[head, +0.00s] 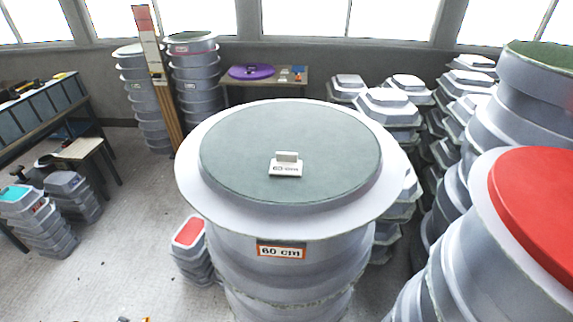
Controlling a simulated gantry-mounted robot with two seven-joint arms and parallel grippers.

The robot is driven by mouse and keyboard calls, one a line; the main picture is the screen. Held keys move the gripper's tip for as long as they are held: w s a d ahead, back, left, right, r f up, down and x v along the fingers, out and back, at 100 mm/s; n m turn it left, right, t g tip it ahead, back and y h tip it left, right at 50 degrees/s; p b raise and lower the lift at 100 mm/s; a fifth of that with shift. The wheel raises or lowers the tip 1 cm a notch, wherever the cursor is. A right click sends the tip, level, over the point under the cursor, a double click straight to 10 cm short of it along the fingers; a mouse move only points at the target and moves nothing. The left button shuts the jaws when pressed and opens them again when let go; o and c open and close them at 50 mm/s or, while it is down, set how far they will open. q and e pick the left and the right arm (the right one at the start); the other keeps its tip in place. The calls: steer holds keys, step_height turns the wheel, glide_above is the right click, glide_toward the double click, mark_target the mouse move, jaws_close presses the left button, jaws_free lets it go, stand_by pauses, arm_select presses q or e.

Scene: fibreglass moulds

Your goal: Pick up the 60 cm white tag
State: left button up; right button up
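The white tag (285,168) marked "60 cm" stands near the middle of the grey-green round top (240,150) of a large mould stack. It has a small upright block at its back and a lettered front face. An orange-framed label (282,251), also reading "60 cm", is on the side of the same stack. Neither of my grippers shows clearly in the head view, and nothing touches the tag.
Tall grey mould stacks stand close on the right, one with a red top (540,205). Octagonal mould stacks (388,105) stand behind right. A table with a purple disc (251,72) is at the back. Open floor (130,230) lies to the left, with a small red-topped stack (188,232).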

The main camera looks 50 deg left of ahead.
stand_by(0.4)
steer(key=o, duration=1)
